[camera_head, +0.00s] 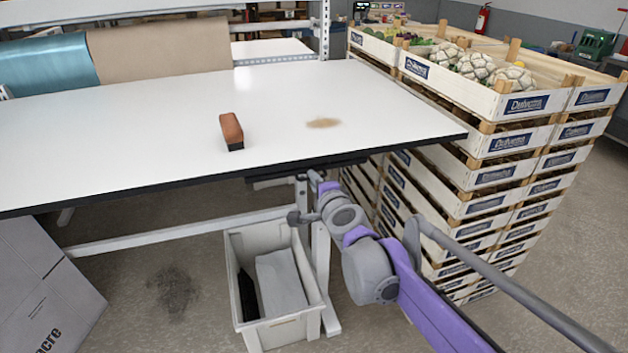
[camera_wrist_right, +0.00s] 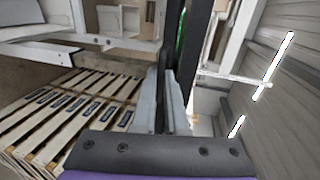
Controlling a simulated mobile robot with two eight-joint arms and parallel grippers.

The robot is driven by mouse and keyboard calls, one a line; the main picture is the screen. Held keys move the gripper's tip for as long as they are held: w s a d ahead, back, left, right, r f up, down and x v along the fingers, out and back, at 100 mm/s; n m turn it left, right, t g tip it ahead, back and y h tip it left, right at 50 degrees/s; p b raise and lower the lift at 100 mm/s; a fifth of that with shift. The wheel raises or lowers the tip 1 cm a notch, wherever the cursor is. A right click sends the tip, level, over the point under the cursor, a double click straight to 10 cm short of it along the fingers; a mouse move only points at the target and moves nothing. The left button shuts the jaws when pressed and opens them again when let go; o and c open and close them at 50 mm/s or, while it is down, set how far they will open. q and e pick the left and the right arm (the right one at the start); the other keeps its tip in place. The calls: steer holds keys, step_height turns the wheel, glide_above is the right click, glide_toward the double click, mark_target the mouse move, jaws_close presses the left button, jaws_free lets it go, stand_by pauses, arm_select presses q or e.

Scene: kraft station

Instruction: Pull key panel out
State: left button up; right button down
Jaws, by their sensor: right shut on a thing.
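The key panel (camera_head: 275,180) is a thin dark strip under the front edge of the white table. My right gripper (camera_head: 303,190) is at this strip, under the tabletop, small and partly hidden by its own wrist. In the right wrist view, the two grey fingers (camera_wrist_right: 165,105) are close together at a long dark edge (camera_wrist_right: 194,45) with a green glint beside it. The right gripper is shut on the panel. How deep the fingers reach is hidden. My left gripper is not in view.
The white table (camera_head: 100,130) carries a brown-topped brush (camera_head: 232,131) and a brown stain (camera_head: 323,123). Below stands a pale bin (camera_head: 308,318) with grey and black contents. Stacked wooden crates (camera_head: 480,180) rise close on the right. A cardboard box (camera_head: 45,295) is lower left.

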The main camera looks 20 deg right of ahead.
steer(key=f+p+v, duration=0.1)
steer(key=p+v, duration=0.1)
steer(key=v, duration=0.6)
steer(key=shift+s+f, duration=0.2)
steer(key=shift+f, duration=0.1)
steer(key=c, duration=1.2)
jaws_free()
steer(key=shift+c, duration=0.2)
steer(key=p+v, duration=0.2)
steer(key=v, duration=0.8)
steer(key=shift+s+p, duration=0.35)
steer(key=shift+r, duration=0.1)
